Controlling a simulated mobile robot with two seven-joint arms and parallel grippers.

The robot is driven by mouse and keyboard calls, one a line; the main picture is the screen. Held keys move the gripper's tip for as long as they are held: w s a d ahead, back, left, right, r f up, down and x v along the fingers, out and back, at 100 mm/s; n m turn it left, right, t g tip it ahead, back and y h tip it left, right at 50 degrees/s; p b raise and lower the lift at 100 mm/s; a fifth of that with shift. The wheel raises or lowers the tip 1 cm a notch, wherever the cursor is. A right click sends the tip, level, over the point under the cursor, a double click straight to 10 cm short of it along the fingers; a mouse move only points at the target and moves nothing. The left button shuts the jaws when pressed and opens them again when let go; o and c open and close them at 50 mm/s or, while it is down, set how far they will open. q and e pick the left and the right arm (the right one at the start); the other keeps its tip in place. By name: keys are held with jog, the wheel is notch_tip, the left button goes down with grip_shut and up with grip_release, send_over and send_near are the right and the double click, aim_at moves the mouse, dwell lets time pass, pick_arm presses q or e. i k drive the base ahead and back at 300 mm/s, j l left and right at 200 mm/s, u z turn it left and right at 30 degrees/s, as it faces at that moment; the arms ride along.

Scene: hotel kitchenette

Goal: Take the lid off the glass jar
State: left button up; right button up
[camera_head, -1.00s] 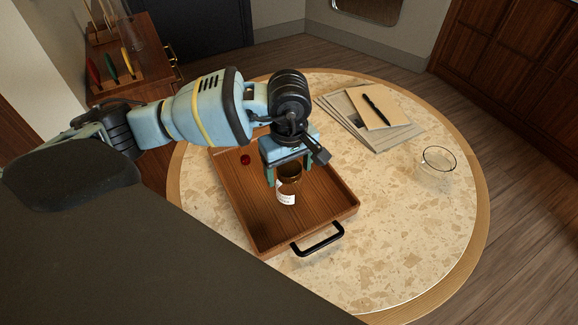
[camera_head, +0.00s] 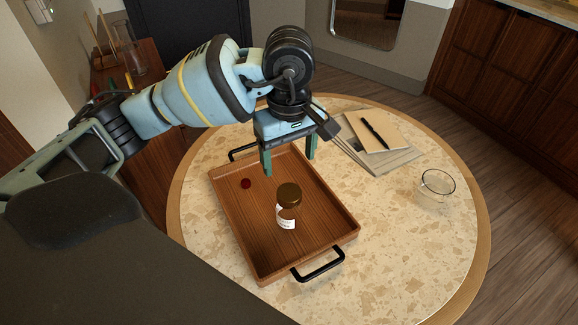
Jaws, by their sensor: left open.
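The glass jar (camera_head: 286,217) stands upright in the wooden tray (camera_head: 250,240) on the round table. It has a white label on its side and a brown lid (camera_head: 289,194) on top. My left gripper (camera_head: 289,161) is open and empty, fingers pointing down, above and just behind the jar in the picture. A gap shows between its fingertips and the lid. My right gripper is not in view.
A small dark red round thing (camera_head: 246,183) lies in the tray's left part. The tray has black handles (camera_head: 318,266). A notebook with a pen (camera_head: 374,132) lies on papers behind right. A clear glass bowl (camera_head: 436,188) stands at right. The table's right front is bare.

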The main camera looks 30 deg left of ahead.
aim_at(289, 220)
jog(key=u, duration=0.85)
